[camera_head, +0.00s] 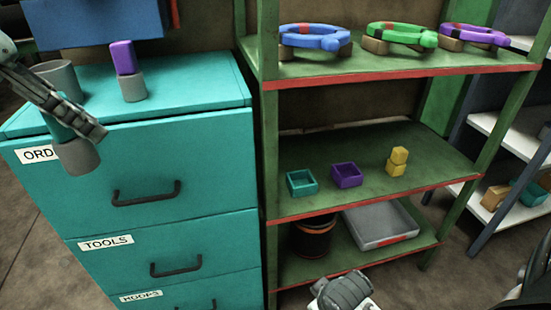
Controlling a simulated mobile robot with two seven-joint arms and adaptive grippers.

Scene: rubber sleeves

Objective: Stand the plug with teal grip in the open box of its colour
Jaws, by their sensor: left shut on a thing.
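My left gripper (92,128) comes in from the left and is shut on the plug with teal grip (57,128). The plug's grey end (77,157) points down, in front of the upper face of the teal cabinet (190,150). The gripper fingers hide part of the grip. The open teal box (301,183) is on the middle shelf of the green rack, to the right of the plug and well apart from it. It looks empty.
A purple-grip plug (123,58) stands on the cabinet top near a grey cylinder (60,77). An open purple box (346,176) and stacked yellow pieces (397,162) share the middle shelf (400,140). Coloured rings (315,38) lie on the upper shelf above.

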